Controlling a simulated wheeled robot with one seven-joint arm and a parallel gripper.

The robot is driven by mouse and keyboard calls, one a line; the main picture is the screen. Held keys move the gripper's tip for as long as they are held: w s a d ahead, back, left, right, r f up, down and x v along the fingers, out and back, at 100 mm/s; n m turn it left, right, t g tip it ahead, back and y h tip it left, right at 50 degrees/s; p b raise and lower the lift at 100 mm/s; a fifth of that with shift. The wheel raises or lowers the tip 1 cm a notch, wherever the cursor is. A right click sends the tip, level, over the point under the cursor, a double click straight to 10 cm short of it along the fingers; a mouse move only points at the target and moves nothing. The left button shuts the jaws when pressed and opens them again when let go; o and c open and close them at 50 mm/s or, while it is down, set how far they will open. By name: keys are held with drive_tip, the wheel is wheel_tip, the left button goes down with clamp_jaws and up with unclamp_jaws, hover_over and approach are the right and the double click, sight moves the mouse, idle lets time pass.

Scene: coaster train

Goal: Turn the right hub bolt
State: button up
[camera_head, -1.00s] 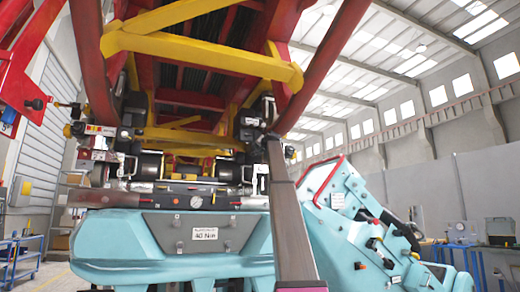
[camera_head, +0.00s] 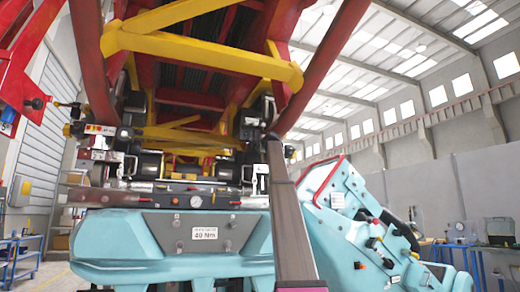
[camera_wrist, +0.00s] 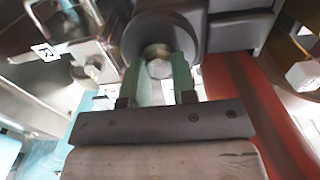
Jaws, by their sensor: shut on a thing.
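The hub bolt (camera_wrist: 157,52) shows in the wrist view as a pale metal head in the middle of a dark round hub (camera_wrist: 160,22). A white tag with an R (camera_wrist: 45,52) sits to its left. My gripper (camera_wrist: 160,68) has two green fingers, one on each side of the bolt, and is shut on it. The fingertips hide the bolt's sides. In the head view my arm rises in front of the right side of the machine, and the bolt cannot be made out there.
Red and yellow train framework (camera_head: 200,52) hangs overhead. A teal machine body (camera_head: 130,240) with a "40 Nm" plate (camera_head: 205,234) stands below. A teal console with levers (camera_head: 350,215) is at the right. In the wrist view, a red beam (camera_wrist: 255,105) runs close to the right of my gripper.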

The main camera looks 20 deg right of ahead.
drive_tip(key=m, duration=1.1)
drive_tip(key=shift+s+f+m, duration=0.1)
drive_tip(key=shift+f+m, duration=0.15)
drive_tip(key=shift+m, duration=0.05)
idle(0.3)
drive_tip(key=o, duration=0.9)
drive_tip(key=shift+s, duration=0.1)
drive_tip(key=s, duration=1)
drive_tip(key=shift+s+d, duration=0.1)
drive_tip(key=shift+s, duration=0.25)
